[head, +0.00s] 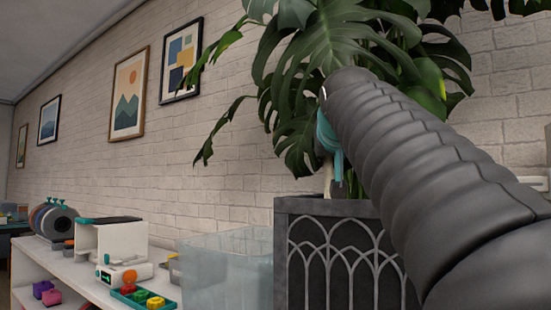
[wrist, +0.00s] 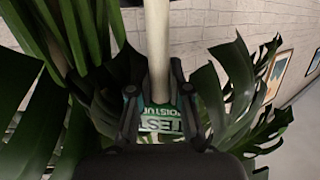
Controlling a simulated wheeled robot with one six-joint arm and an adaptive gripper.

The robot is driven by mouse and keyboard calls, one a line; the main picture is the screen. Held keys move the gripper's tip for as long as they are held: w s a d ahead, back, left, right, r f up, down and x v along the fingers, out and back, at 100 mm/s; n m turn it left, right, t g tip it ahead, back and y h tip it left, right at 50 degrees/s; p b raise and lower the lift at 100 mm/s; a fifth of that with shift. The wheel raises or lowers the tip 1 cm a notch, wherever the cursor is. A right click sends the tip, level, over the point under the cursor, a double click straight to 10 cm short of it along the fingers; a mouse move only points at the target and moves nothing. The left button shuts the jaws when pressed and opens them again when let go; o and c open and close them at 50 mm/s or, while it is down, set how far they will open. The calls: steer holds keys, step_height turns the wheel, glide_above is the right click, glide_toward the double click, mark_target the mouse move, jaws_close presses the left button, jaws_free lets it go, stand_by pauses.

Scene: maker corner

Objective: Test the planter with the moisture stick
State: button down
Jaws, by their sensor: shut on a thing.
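The moisture stick is a pale shaft with a green label reading "TEST", seen in the wrist view (wrist: 157,40). My gripper (wrist: 159,97) is shut on it, one finger on each side near the label. In the head view my gripper (head: 329,140) is among the leaves just above the planter, partly hidden by my arm. A short pale piece of the stick (head: 328,181) shows below it, close to the planter's top rim. The planter (head: 340,206) is dark grey with light arch patterns and holds a large split-leaf plant (head: 335,45). The soil and the stick's tip are hidden.
A clear bin (head: 225,262) stands left of the planter. Further left, a white shelf (head: 65,272) carries a white machine (head: 112,240), spools (head: 53,221) and a teal tray of coloured blocks (head: 146,298). Leaves crowd around my gripper; a brick wall stands behind.

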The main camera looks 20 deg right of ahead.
steer(key=shift+f+b, duration=0.95)
steer(key=shift+f, duration=0.2)
stand_by(0.4)
steer(key=c, duration=1)
jaws_free()
steer(key=v, duration=1.2)
